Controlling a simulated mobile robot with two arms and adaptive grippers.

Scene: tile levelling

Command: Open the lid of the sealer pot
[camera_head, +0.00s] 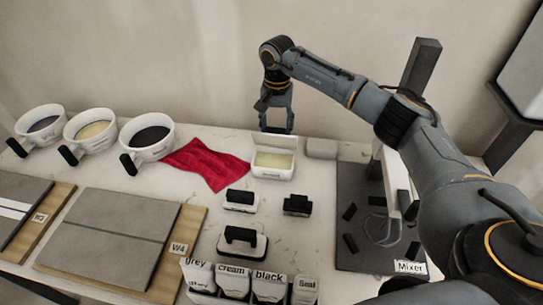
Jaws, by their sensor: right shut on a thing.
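The sealer pot (273,173) is a small white box at the back of the table, right of the red cloth. Its pale yellow inside shows from above, so it stands open. A whitish lid (274,141) appears raised along its back edge. My right gripper (276,130) reaches down from above behind the pot. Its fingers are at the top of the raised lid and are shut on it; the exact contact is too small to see. My left gripper is not in view.
A red cloth (207,163) lies left of the pot, with white mugs (148,138) beyond it. A grey block (321,149) stands close on the right. Black-handled tools (240,200) and labelled packets (232,281) are in front. A dark mixer board (352,255) lies at the right.

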